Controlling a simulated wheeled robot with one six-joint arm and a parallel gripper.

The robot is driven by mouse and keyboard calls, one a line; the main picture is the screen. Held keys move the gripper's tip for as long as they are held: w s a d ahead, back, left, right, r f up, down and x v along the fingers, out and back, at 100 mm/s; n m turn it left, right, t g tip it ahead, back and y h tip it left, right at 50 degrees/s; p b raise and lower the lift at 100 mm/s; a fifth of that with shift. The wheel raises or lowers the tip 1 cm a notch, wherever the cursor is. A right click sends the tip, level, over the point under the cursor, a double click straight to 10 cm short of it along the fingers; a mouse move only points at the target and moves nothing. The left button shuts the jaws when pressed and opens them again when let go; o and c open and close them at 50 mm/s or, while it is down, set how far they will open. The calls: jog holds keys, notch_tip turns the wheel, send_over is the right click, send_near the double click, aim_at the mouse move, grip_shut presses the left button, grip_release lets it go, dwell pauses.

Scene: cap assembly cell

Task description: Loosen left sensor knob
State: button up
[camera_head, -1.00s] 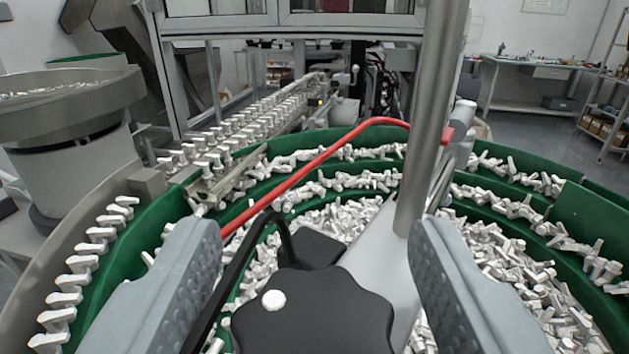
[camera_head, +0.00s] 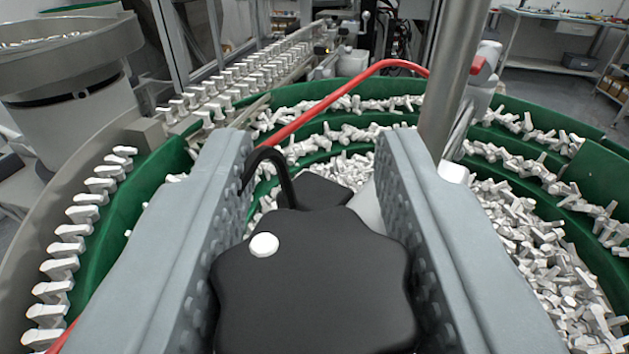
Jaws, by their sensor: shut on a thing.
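The black lobed sensor knob (camera_head: 318,285) with a white dot on its top is at the bottom middle of the camera_head view. My gripper (camera_head: 312,165) has one grey padded finger on each side of the knob and is shut on it. A black sensor block (camera_head: 325,192) with a curved black cable (camera_head: 272,158) sits just beyond the knob.
A steel post (camera_head: 452,85) rises close by my right finger. A red hose (camera_head: 335,95) arcs across the green feeder bowl (camera_head: 590,165), which holds many white caps. A second bowl feeder (camera_head: 70,55) stands at the left, a conveyor track (camera_head: 250,72) beyond.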

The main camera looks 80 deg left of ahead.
jog(key=shift+g, duration=0.3)
jog(key=n+g, duration=0.4)
jog(key=g, duration=0.1)
jog(key=shift+s+g+y, duration=0.2)
jog(key=shift+g+y, duration=0.1)
jog(key=n+g, duration=0.1)
jog(key=n+g+h, duration=0.1)
jog(key=g, duration=0.1)
jog(key=n+g, duration=0.1)
jog(key=g, duration=0.1)
jog(key=shift+s+n, duration=0.25)
jog(key=shift+n, duration=0.05)
jog(key=shift+s+d+n+g+h, duration=0.1)
jog(key=shift+s+n+g+h, duration=0.05)
jog(key=shift+n+g+h, duration=1)
jog(key=shift+s+d+n+g+h, duration=0.15)
jog(key=shift+n+g+h, duration=0.7)
jog(key=shift+g, duration=0.55)
jog(key=shift+s+d+n+g+h, duration=0.1)
jog(key=shift+s+n+g+h, duration=0.05)
jog(key=shift+n+g+h, duration=0.95)
jog(key=shift+g, duration=0.25)
jog(key=o, duration=1)
jog(key=shift+c, duration=0.2)
